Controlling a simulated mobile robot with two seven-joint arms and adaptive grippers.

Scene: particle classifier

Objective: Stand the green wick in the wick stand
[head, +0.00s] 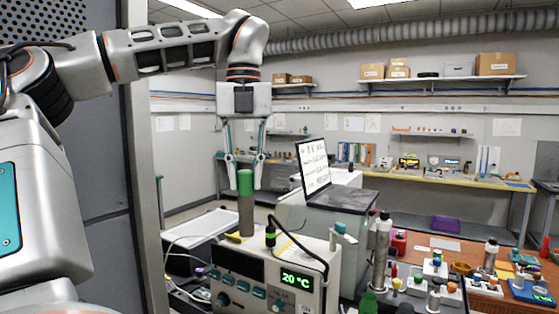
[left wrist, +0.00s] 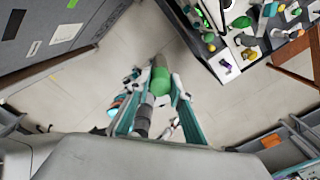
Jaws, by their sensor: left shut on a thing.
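The green wick (head: 245,183) is an upright cylinder with a green upper end and a grey lower body. My left gripper (head: 245,185) points straight down and is shut on its green end. In the left wrist view the green part of the wick (left wrist: 160,80) sits between the fingers of my left gripper (left wrist: 162,90), with floor visible around it. In the head view its lower end overlaps the instrument's top, and I cannot tell whether they touch. I cannot pick out the wick stand with certainty. My right gripper is not in view.
A grey instrument (head: 325,255) with a green "20 °C" display and a black cable stands beneath the wick in the head view. To the right, a brown bench (head: 445,242) is crowded with small coloured parts. A tilted screen (head: 313,165) stands behind. Floor (left wrist: 85,100) lies open below.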

